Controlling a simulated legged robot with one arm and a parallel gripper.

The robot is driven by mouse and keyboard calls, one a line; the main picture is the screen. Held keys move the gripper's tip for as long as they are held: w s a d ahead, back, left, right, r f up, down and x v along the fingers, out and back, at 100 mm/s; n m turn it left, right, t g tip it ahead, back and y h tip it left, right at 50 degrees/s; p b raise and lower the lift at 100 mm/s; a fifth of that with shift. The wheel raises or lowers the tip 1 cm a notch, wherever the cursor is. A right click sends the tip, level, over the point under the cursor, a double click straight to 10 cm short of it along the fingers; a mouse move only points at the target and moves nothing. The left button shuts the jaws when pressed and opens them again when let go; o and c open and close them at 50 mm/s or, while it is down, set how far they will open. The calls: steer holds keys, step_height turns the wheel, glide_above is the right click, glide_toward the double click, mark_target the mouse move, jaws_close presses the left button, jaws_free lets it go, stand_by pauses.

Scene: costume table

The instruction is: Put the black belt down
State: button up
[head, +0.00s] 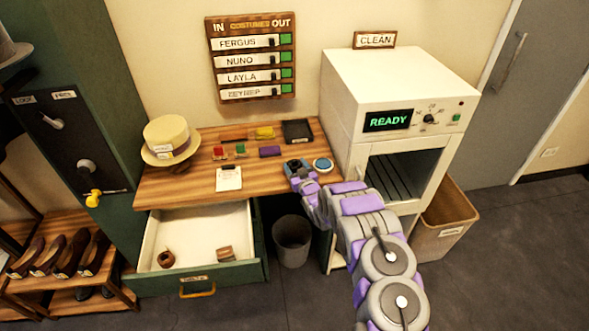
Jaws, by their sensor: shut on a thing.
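My gripper (297,168) is over the right front part of the wooden table, left of a round blue-topped thing. It is shut on a small dark thing at its tip, which fits the black belt (295,163). The belt is small and partly covered by the gripper, so I cannot tell its full shape or whether it touches the table top. Below the table the drawer (203,228) is open. A brown coiled thing (166,259) lies at its left and a small tan-brown thing (225,253) at its right. The drawer's middle is bare.
On the table (190,187) are a straw hat (170,140), a white clipboard (229,179), small coloured pieces, a black tray (297,131) and the blue-topped thing (323,164). A white cabinet machine (395,100) reading READY stands right. A bin (292,241) stands below.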

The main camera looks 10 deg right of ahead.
steer(key=shift+a, duration=0.3)
steer(key=o, duration=0.7)
steer(key=shift+a, duration=0.25)
steer(key=shift+o, duration=0.9)
steer(key=shift+a, duration=0.2)
steer(key=o, duration=0.3)
steer(key=shift+d, duration=0.6)
steer(key=shift+s, duration=0.15)
steer(key=shift+s+a, duration=0.1)
steer(key=shift+s, duration=0.6)
steer(key=s+d+p, duration=0.2)
steer(key=s, duration=0.7)
steer(key=s+d+r+m+g+h, duration=0.1)
steer(key=s+d+r+g+h, duration=0.25)
steer(key=s+r, duration=0.35)
steer(key=s+d+r+m+g+h, duration=0.1)
steer(key=s+d+r+g+h, duration=0.15)
steer(key=s+r+g, duration=0.4)
steer(key=s+a+r+g+y, duration=0.1)
steer(key=s+a+r+g, duration=0.2)
steer(key=s, duration=1.1)
steer(key=s+a+r+g, duration=0.3)
steer(key=s+r, duration=0.3)
steer(key=s, duration=0.8)
steer(key=s+a+r+m+g+y, duration=0.1)
steer(key=s+a+r+g, duration=0.2)
steer(key=s, duration=1.1)
steer(key=shift+s+r+y, duration=0.2)
steer(key=shift+r+y, duration=0.1)
steer(key=shift+r, duration=0.4)
